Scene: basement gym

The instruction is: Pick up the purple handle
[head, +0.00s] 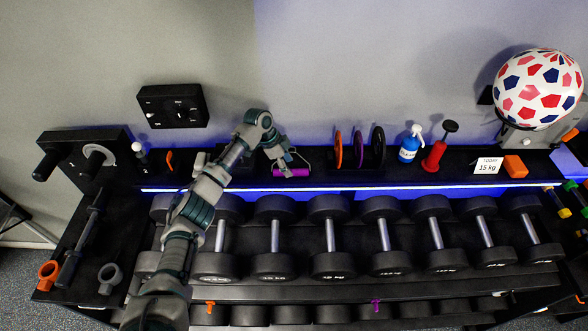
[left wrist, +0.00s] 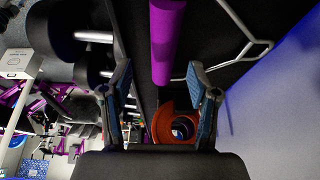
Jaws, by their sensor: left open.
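The purple handle (head: 292,173) lies on the black shelf top, partly hidden by my left gripper (head: 288,166), which is just over it. In the left wrist view the purple handle (left wrist: 166,45) is a smooth cylinder with a bent metal bracket (left wrist: 250,45) at its right. There my left gripper (left wrist: 160,80) is open, its blue-padded fingers apart on either side of the handle's line. The handle appears beyond the fingertips, and I see no grip on it. My right gripper is in neither view.
Upright discs (head: 358,149), a blue spray bottle (head: 410,145) and a red pump (head: 438,150) stand to the right on the shelf (head: 235,182). Rows of dumbbells (head: 330,208) fill the rack below. The wall is close behind. An orange ring (left wrist: 168,122) shows in the left wrist view.

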